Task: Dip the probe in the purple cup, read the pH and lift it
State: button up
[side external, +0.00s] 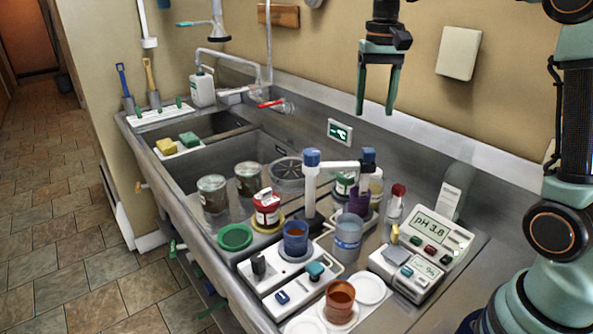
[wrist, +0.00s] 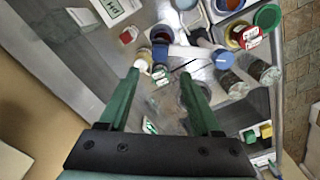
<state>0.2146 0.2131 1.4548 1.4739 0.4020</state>
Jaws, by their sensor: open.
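My gripper (side external: 376,108) is open and empty, high above the back of the steel counter. In the wrist view its green fingers (wrist: 160,75) are spread. The purple cup (side external: 358,202) stands on the counter behind a pale blue container that partly hides it. A white upright piece with a blue cap (side external: 311,180) stands left of it. I cannot tell which blue-capped piece is the probe. The pH meter (side external: 431,229) at the right reads "pH 3.8".
A blue cup (side external: 295,237) with brown contents, the pale blue container (side external: 347,243) and an orange cup (side external: 340,301) stand at the front. A red-lidded jar (side external: 266,209) and grey jars (side external: 248,180) stand to the left. Sink basins lie further left. The air around my gripper is clear.

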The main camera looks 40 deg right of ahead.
aim_at(369, 150)
notch_tip(369, 150, down, 10)
jog(key=shift+f, duration=0.1)
dwell(0.4)
grip_shut()
dwell(1.2)
